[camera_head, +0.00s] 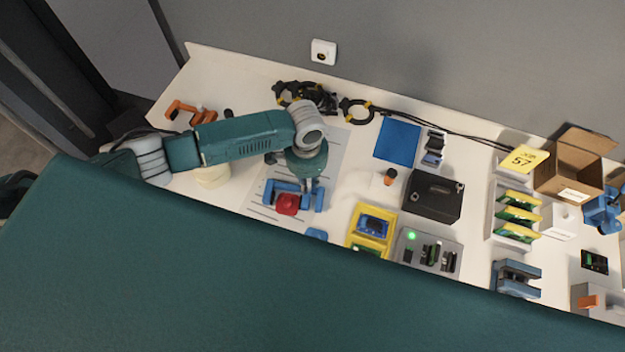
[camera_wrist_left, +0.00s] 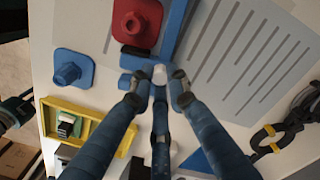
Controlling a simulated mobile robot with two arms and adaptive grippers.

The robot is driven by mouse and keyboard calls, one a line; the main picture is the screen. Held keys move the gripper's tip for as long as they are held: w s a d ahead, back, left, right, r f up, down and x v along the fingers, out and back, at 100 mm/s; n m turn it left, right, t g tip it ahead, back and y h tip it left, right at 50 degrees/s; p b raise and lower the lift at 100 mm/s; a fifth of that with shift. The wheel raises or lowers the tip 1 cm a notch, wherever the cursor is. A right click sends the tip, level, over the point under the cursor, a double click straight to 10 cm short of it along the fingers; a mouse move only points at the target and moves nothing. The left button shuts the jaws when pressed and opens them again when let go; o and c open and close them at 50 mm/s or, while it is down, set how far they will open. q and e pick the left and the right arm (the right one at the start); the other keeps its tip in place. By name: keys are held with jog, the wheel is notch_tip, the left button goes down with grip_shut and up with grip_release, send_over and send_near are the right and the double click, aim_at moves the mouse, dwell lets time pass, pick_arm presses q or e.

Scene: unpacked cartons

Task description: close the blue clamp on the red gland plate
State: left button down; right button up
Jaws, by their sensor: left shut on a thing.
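The red gland plate (camera_head: 287,204) lies on the light striped sheet, within the blue clamp (camera_head: 282,186). In the left wrist view, the red plate (camera_wrist_left: 137,18) is at the top with a raised round hub, and the blue clamp (camera_wrist_left: 173,32) runs along its right side. My left gripper (camera_head: 309,186) reaches down onto the clamp's right part. In the left wrist view its fingertips (camera_wrist_left: 159,88) are shut on the clamp beside a small whitish tip (camera_wrist_left: 159,74). Whether the clamp's jaw touches the plate I cannot tell. My right gripper is not in view.
A blue plate with a hub (camera_wrist_left: 73,72) lies near the red one. A yellow tray (camera_head: 370,228), a grey fixture (camera_head: 427,250) and a black box (camera_head: 433,195) stand to the right. Black-and-yellow cable loops (camera_head: 305,95) lie behind. A flat blue square (camera_head: 398,139) lies right of the sheet.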

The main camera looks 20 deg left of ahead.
pick_arm(q)
jog(key=shift+s+a, duration=0.1)
jog(key=shift+a, duration=0.4)
jog(key=c, duration=1.7)
grip_release()
jog(key=shift+d, duration=0.1)
jog(key=shift+o, duration=0.2)
notch_tip(320, 180, up, 12)
